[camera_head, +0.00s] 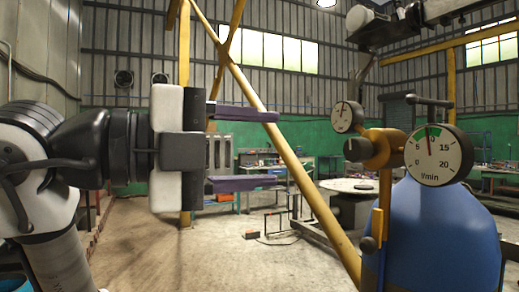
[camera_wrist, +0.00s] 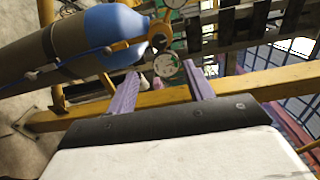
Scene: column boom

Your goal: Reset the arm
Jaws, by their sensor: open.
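My gripper (camera_head: 277,149) reaches in from the left in the head view, with its two purple fingers apart, one above the other. Nothing is between them. The fingers also show in the wrist view (camera_wrist: 162,88), pointing toward a blue gas cylinder and its gauges. My arm stretches out roughly level from the left edge. The cylinder (camera_head: 445,235) stands at the right, apart from the fingertips in the head view.
A brass regulator (camera_head: 385,146) with a flow gauge (camera_head: 439,155) and a smaller gauge (camera_head: 344,117) tops the cylinder. A yellow diagonal beam (camera_head: 290,160) crosses behind my gripper. A round table (camera_head: 351,186) stands farther back. Open floor (camera_head: 150,245) lies below my gripper.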

